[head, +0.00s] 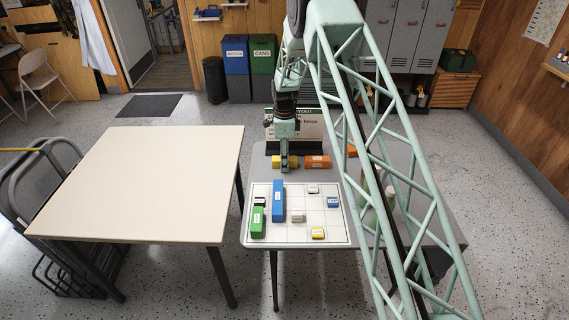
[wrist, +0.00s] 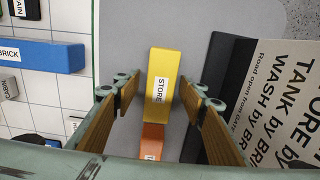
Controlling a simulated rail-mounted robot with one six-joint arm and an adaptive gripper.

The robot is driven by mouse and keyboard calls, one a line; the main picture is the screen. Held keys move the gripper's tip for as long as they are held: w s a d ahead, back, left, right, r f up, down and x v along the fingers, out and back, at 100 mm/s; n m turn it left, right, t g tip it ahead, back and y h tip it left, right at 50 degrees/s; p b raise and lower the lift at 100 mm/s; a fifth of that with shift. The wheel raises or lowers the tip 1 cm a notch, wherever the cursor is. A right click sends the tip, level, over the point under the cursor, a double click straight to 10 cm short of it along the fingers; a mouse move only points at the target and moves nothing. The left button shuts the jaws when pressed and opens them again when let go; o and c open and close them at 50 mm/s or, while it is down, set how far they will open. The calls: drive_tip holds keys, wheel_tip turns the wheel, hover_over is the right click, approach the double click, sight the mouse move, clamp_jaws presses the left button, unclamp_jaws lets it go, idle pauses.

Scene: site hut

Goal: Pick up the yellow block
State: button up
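A yellow block (head: 277,161) lies on the grey table behind the grid board, partly hidden by my gripper (head: 285,166). In the wrist view the yellow block (wrist: 164,75) has a STORE label and lies lengthwise between my two fingers. My gripper (wrist: 161,92) is open, with a gap on each side of the block, and holds nothing. I cannot tell exactly how high the fingertips are. A second, small yellow block (head: 318,233) with a label sits at the front of the grid board.
An orange block (head: 317,161) lies end-on to the yellow block. A lettered sign (head: 297,124) stands close behind. The grid board (head: 328,210) holds a blue block (head: 278,200), a green block (head: 258,222) and several small ones. The cream table (head: 150,180) at left is bare.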

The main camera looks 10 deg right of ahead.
drive_tip(key=shift+c, duration=0.4)
drive_tip(key=c, duration=0.9)
drive_tip(key=shift+c, duration=0.2)
drive_tip(key=shift+r, duration=0.15)
drive_tip(key=shift+r+p, duration=0.65)
drive_tip(key=shift+r, duration=4.25)
